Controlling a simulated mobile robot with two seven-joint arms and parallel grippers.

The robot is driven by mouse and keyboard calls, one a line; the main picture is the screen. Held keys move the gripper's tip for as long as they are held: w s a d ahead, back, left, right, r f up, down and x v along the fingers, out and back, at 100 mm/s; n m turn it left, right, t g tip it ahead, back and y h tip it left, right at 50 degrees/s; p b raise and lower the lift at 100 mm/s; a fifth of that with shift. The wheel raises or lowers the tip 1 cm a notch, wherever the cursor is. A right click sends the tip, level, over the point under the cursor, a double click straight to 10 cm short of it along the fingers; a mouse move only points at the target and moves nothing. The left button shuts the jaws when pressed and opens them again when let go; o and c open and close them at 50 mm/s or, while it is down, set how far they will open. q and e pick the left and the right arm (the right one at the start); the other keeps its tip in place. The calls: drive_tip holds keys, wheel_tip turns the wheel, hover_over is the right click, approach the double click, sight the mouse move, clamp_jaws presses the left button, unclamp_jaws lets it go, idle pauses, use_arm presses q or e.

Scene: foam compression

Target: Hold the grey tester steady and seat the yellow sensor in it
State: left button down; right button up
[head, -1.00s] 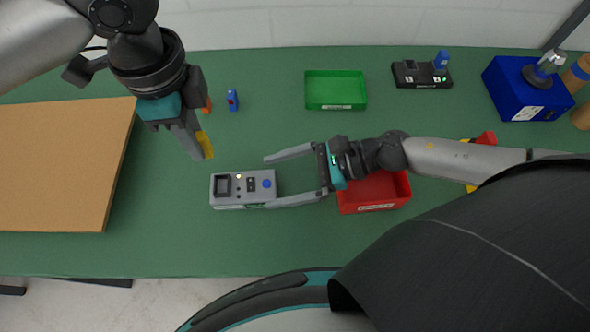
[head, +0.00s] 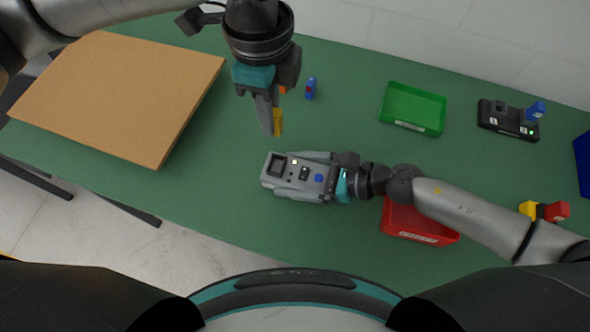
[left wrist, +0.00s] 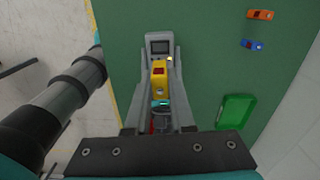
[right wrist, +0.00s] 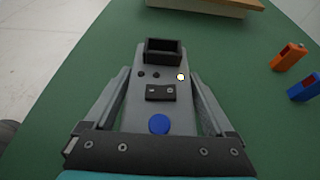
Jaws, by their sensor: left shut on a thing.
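My left gripper (head: 271,132) is shut on the yellow sensor (head: 278,121), held above the table on the far side of the tester. In the left wrist view the sensor (left wrist: 160,80), with a red patch, covers part of the tester.
An orange piece (left wrist: 260,14) and a blue piece (head: 310,87) lie behind the tester. A green tray (head: 413,109), a black device (head: 507,122) and a red bin (head: 415,221) stand to the right. A brown board (head: 118,97) lies on the left.

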drive_tip(key=c, duration=1.3)
drive_tip(key=o, duration=1.5)
drive_tip(key=shift+o, duration=0.2)
drive_tip(key=v, duration=1)
drive_tip(key=shift+d, duration=0.25)
drive_tip(key=shift+v, duration=0.75)
drive_tip(key=shift+r, duration=0.1)
drive_tip(key=shift+r, duration=0.1)
